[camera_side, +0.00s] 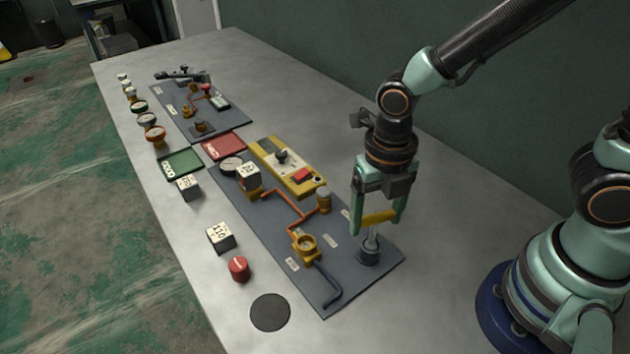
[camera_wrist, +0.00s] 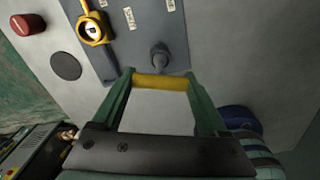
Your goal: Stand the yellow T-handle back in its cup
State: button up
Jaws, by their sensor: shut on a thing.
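The yellow T-handle (camera_side: 380,216) is held crosswise between the fingertips of my gripper (camera_side: 378,222). Its grey stem points down, close to upright, and its lower end meets the dark cup (camera_side: 368,254). How deep the stem sits in the cup is hard to tell. The cup stands near the right end of the front dark panel. In the wrist view the yellow bar (camera_wrist: 160,82) spans both fingers of my gripper (camera_wrist: 160,84), with the cup (camera_wrist: 160,56) just beyond it.
A red knob (camera_side: 238,268), a white numbered block (camera_side: 220,237) and a black disc (camera_side: 270,312) lie nearer the table edge. Bare table lies behind the panel.

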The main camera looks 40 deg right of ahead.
jog(key=shift+f, duration=0.6)
jog(key=o, duration=1.2)
jog(key=shift+o, duration=0.2)
jog(key=shift+r, duration=3.5)
jog(key=shift+w+d+r+m, duration=0.25)
jog(key=shift+d+r+m, duration=0.1)
jog(key=shift+m, duration=0.55)
jog(key=w+d+r+m+t, duration=0.1)
jog(key=d+r+m, duration=0.3)
jog(key=m, duration=1.1)
jog(key=w+d+r+m+t, duration=0.1)
jog(key=d+r+m+t, duration=0.3)
jog(key=d+m, duration=0.4)
jog(key=r+m, duration=0.1)
jog(key=m, duration=0.6)
jog(key=shift+w+d+r+t, duration=0.15)
jog(key=shift+w+r+t, duration=0.05)
jog(key=shift+w+t, duration=0.1)
